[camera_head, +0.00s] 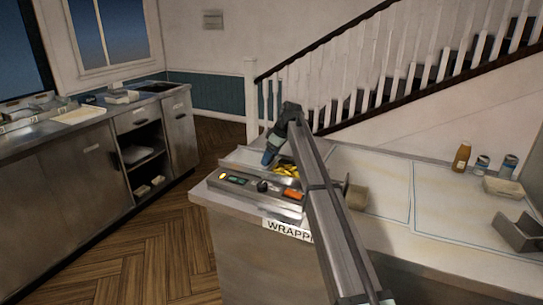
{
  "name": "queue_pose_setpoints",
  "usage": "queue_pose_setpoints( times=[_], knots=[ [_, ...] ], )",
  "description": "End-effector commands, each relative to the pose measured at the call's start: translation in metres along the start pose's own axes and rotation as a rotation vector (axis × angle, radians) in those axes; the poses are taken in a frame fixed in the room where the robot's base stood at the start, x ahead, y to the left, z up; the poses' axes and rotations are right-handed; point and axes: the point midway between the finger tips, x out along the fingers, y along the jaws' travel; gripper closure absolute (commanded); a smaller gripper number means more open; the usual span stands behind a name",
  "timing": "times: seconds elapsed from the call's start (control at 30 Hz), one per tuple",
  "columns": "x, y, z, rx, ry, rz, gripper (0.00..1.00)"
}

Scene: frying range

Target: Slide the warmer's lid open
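The warmer (225,184) is a low metal box at the near left corner of the counter, with lights, a dark knob and an orange switch on its front panel. Yellow food (289,169) shows inside its top, right of my gripper. A flat pale panel (243,158) on the top left looks like the lid; its edges and how far it covers the opening are unclear. My gripper (268,160) points down at the warmer's top, with its blue-dark tip near the panel's right side. I cannot tell contact or finger opening. My arm hides the warmer's right part.
A tan cylindrical object (357,196) stands right of my arm. A bottle (461,157), cans, a tray (503,188) and a metal holder (517,233) are at the counter's right. The counter middle (385,185) is mostly clear. A stair railing rises behind.

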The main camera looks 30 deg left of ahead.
Motion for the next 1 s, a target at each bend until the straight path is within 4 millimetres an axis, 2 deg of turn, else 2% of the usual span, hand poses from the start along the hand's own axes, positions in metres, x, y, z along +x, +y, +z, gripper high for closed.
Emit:
queue_pose_setpoints(
  times=[0.1,0.33,0.47,0.67,1.0],
  knots=[
    [0.0,0.0,0.0,0.0,0.0,0.0,0.06],
    [-0.001,0.0,0.0,0.0,0.0,0.0,0.06],
    [-0.008,0.0,0.0,0.0,0.0,0.001,0.06],
    [-0.037,0.001,0.0,0.0,0.001,0.002,0.06],
    [-0.102,0.001,0.0,0.0,0.001,0.002,0.06]
  ],
)
